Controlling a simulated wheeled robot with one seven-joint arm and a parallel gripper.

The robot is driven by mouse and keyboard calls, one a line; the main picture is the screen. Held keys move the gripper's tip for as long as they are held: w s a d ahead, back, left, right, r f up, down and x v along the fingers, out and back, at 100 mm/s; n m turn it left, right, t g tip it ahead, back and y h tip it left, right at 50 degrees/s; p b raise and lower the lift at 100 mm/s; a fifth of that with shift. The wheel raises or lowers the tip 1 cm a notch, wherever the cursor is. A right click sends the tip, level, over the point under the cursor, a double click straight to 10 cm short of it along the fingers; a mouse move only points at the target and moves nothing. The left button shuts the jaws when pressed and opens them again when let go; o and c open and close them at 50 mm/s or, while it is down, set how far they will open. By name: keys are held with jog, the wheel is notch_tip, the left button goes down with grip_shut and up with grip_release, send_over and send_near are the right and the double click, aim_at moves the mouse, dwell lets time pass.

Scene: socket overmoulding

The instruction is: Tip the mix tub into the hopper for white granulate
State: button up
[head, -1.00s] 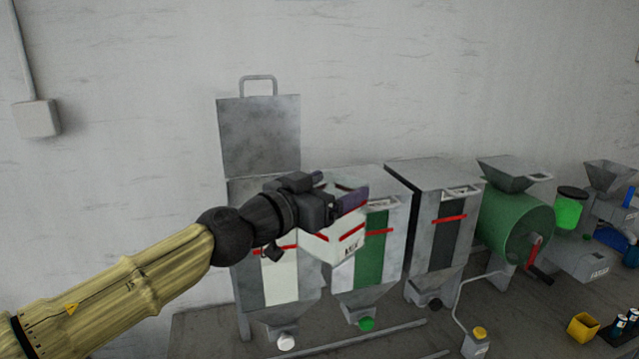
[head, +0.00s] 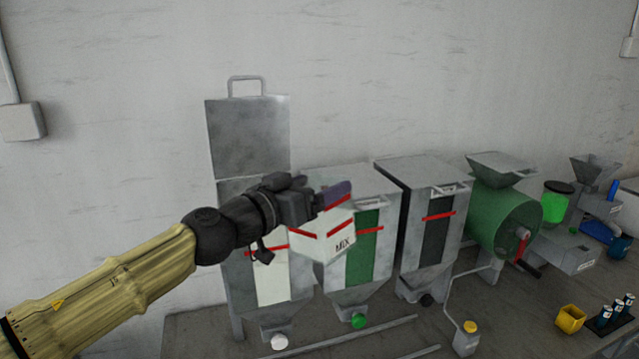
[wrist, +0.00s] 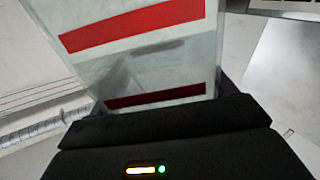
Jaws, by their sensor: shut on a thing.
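My gripper (head: 322,198) is shut on the mix tub (head: 322,240), a whitish tub with red stripes and the word MIX. The tub is held in front of the white-window and green-window hoppers, close to upright. In the wrist view the tub wall (wrist: 145,60) with two red bands rises from my gripper (wrist: 165,112). The tub's contents cannot be made out. The hopper for white granulate (head: 268,280) is at the left, with a white window and white knob. Its lid (head: 248,138) stands open against the wall. My arm and the tub hide part of its top.
A green-window hopper (head: 362,265) and a dark-window hopper (head: 430,240) stand to the right with lids shut. Further right are a green drum machine (head: 500,222), a yellow box (head: 570,318) and a bottle rack (head: 612,318). The wall above is clear.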

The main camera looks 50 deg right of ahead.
jog(key=w+n+p, duration=0.1)
jog(key=w+n, duration=0.1)
jog(key=n, duration=0.1)
jog(key=shift+w+a+f+p, duration=0.1)
jog(key=shift+w+f+p, duration=0.05)
jog(key=shift+w+p, duration=0.15)
jog(key=n+p, duration=0.1)
jog(key=w+n+p, duration=0.1)
jog(key=n, duration=0.1)
jog(key=shift+f, duration=0.1)
jog(key=w+r+n+p, duration=0.2)
jog(key=w+n+p, duration=0.7)
jog(key=n+p, duration=0.4)
jog(key=shift+w+d+p, duration=0.3)
jog(key=shift+p, duration=1.5)
jog(key=shift+f, duration=0.1)
dwell(0.3)
